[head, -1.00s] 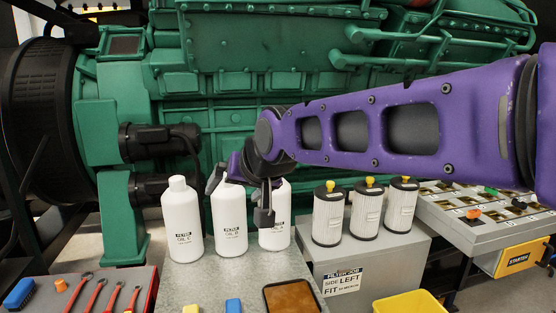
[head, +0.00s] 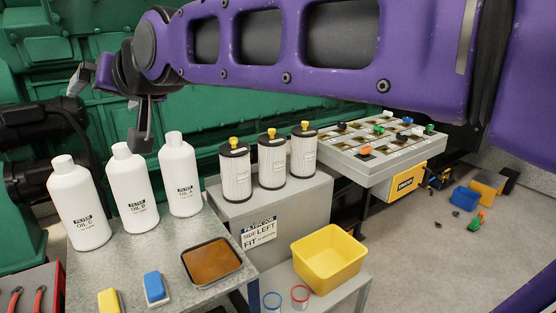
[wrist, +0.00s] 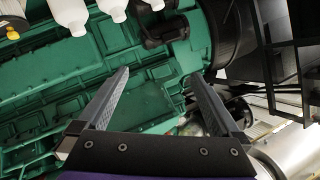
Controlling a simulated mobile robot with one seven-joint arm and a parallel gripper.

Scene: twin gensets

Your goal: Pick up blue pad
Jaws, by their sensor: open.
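The blue pad (head: 156,288) lies on the grey metal table (head: 200,297) near its front edge, beside a yellow pad (head: 109,301). In the head view my gripper (head: 138,140) is up behind and above the white bottles, well apart from the blue pad. In the wrist view my gripper (wrist: 160,100) has its two fingers spread wide with nothing between them. The wrist view looks toward the green engine, and the blue pad is not in it.
White oil bottles (head: 128,190) stand behind the pads. A brown-filled tray (head: 212,262) lies to their right. Filters (head: 271,160) stand on a grey box, with a yellow bin (head: 328,255) in front. A parts case (head: 372,150) sits farther right.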

